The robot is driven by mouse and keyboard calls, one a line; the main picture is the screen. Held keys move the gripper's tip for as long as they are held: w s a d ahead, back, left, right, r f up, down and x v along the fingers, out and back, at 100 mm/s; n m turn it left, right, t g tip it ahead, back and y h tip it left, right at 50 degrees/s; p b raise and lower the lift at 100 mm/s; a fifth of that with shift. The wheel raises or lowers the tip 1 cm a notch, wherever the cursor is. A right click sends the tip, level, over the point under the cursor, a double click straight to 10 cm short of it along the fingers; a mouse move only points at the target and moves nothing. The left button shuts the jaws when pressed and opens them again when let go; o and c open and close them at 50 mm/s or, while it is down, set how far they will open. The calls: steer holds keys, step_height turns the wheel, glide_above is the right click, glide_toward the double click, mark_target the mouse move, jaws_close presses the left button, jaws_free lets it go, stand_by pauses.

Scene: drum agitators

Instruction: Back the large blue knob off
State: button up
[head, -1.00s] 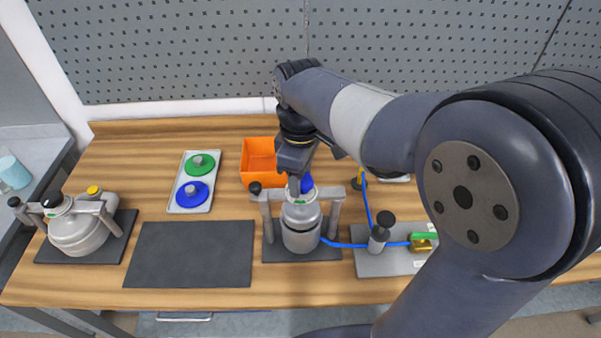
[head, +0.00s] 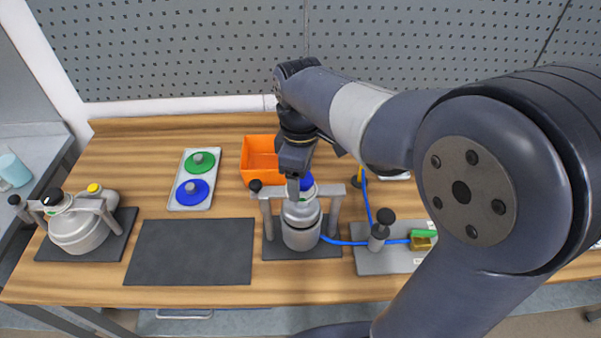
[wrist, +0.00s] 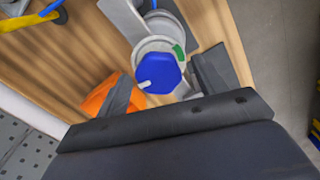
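The large blue knob (wrist: 158,74) sits on top of the middle drum (head: 301,228), which stands in a grey frame. In the head view the knob (head: 307,182) is partly hidden by my gripper (head: 294,188). In the wrist view a small pale tab shows on the knob's side and a green mark on the drum's lid beside it. My gripper (wrist: 166,83) is open at the knob. One dark finger is on each side of it, with a visible gap to each. I cannot tell how far the fingertips are above the lid.
An orange bin (head: 258,160) stands close behind the drum. A tray (head: 195,178) with green and blue discs and a dark mat (head: 189,252) lie left. A second drum (head: 82,229) is far left. A blue hose (head: 345,243) runs right to a fixture plate (head: 385,262).

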step_height(320, 180, up, 11)
steer(key=shift+b, duration=0.45)
steer(key=shift+f, duration=0.1)
step_height(320, 180, down, 10)
steer(key=m+b, duration=0.6)
steer(key=m, duration=0.1)
steer(key=shift+d+f+b, duration=0.1)
steer(key=shift+f+b, duration=0.05)
steer(key=shift+b, duration=0.15)
stand_by(0.4)
steer(key=shift+c, duration=0.2)
